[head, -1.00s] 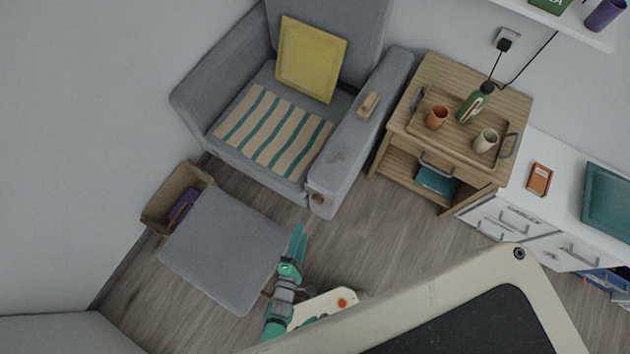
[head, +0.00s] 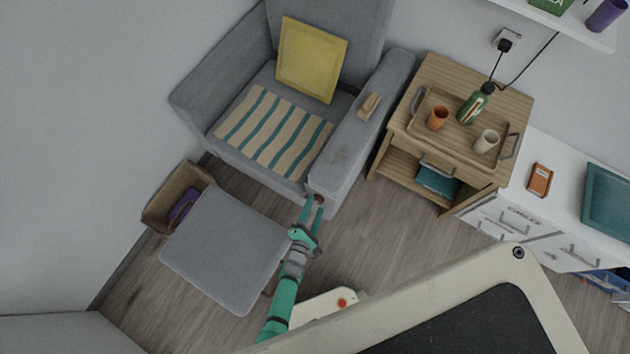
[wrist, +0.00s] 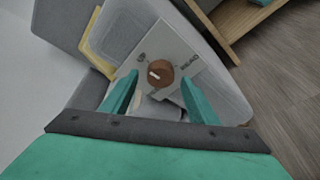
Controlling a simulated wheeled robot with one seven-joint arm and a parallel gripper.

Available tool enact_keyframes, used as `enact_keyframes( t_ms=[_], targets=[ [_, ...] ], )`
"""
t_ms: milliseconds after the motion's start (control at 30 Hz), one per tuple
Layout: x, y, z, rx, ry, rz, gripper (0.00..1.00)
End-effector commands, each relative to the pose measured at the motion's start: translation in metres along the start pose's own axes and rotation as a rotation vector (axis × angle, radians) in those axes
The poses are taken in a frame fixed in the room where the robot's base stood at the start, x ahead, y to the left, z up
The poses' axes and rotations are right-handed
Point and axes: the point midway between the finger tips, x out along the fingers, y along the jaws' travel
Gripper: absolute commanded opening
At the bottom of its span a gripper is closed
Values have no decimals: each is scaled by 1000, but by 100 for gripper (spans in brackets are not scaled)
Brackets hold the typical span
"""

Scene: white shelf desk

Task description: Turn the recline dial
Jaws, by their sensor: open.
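The recline dial is a round brown knob (wrist: 159,73) with a pale pointer mark, on a light grey plate (wrist: 176,50) with lettering on both sides. The plate is on the front of the grey armchair's (head: 352,150) right armrest. In the head view the dial (head: 319,198) is small and partly hidden by my fingers. My gripper (head: 313,210) has teal fingers and is open. In the wrist view its fingers (wrist: 160,98) stand on either side below the dial, with the dial ahead between them. I see no contact with the dial.
A grey footstool (head: 225,250) stands left of my arm, with a cardboard box (head: 160,205) behind it. A wooden side table (head: 450,80) with a tray stands right of the armchair. Wood floor (head: 370,235) is clear between the armchair and white drawers (head: 510,222).

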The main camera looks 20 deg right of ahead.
Motion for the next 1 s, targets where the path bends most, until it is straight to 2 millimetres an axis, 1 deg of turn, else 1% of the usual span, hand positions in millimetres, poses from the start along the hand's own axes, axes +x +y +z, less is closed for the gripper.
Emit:
enact_keyframes(
  t_ms=[33,133,467,500,567,600,633,867,1000],
  targets=[
    [5,0,1,-1,-1,0,54],
    [11,0,0,0,0,0,54],
    [13,0,0,1,0,-1,54],
    [13,0,0,1,0,-1,45],
    [13,0,0,1,0,-1,31],
    [13,0,0,1,0,-1,21],
    [13,0,0,1,0,-1,14],
    [13,-1,0,8,2,2,14],
    [13,-1,0,40,5,12,14]
  ],
)
